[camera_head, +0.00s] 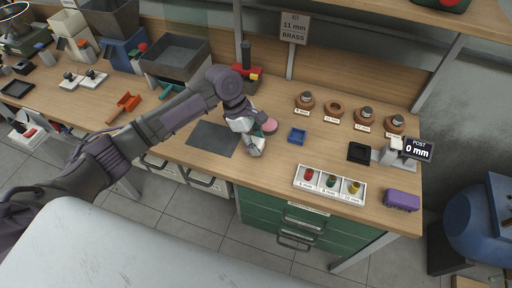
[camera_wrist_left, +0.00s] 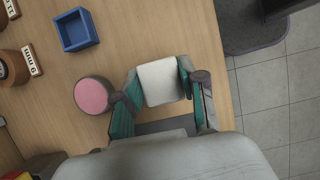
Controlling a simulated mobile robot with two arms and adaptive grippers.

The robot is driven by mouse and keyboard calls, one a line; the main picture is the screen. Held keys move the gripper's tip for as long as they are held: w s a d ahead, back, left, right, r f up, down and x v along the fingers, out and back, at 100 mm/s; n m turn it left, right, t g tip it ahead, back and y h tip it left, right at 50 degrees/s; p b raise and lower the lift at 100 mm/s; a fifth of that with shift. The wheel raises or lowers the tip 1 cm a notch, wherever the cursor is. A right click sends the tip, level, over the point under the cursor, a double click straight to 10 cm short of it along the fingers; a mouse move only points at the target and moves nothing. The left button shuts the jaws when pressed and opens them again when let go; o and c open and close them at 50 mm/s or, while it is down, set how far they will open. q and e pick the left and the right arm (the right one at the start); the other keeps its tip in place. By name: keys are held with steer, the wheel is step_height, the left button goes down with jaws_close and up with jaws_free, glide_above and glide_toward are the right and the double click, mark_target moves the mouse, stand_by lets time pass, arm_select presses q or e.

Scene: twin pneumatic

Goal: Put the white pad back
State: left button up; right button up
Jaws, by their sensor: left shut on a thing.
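The white pad (camera_wrist_left: 160,82) is a pale block with rounded edges, seen between my left fingers in the left wrist view. My left gripper (camera_wrist_left: 162,95) is shut on it, with one green-lined finger on each side. In the head view my left gripper (camera_head: 252,137) is low over the bench near its front edge, right of a dark mat (camera_head: 213,139). I cannot tell whether the pad touches the bench. A pink-topped round piece (camera_wrist_left: 92,96) stands just beside the left finger. My right gripper is not in view.
A small blue tray (camera_head: 297,136) lies right of the gripper. Ringed holders with labels stand behind it, and a white tray (camera_head: 330,185) of coloured pieces stands in front. A purple block (camera_head: 401,200), black pad (camera_head: 359,152) and post gauge (camera_head: 416,149) are at the right.

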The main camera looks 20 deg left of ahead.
arm_select(q)
steer(key=shift+f, duration=1.8)
steer(key=o, duration=1.1)
steer(key=shift+f, duration=0.1)
steer(key=v, duration=1.2)
steer(key=shift+b, duration=0.3)
steer(key=shift+s+d, duration=0.1)
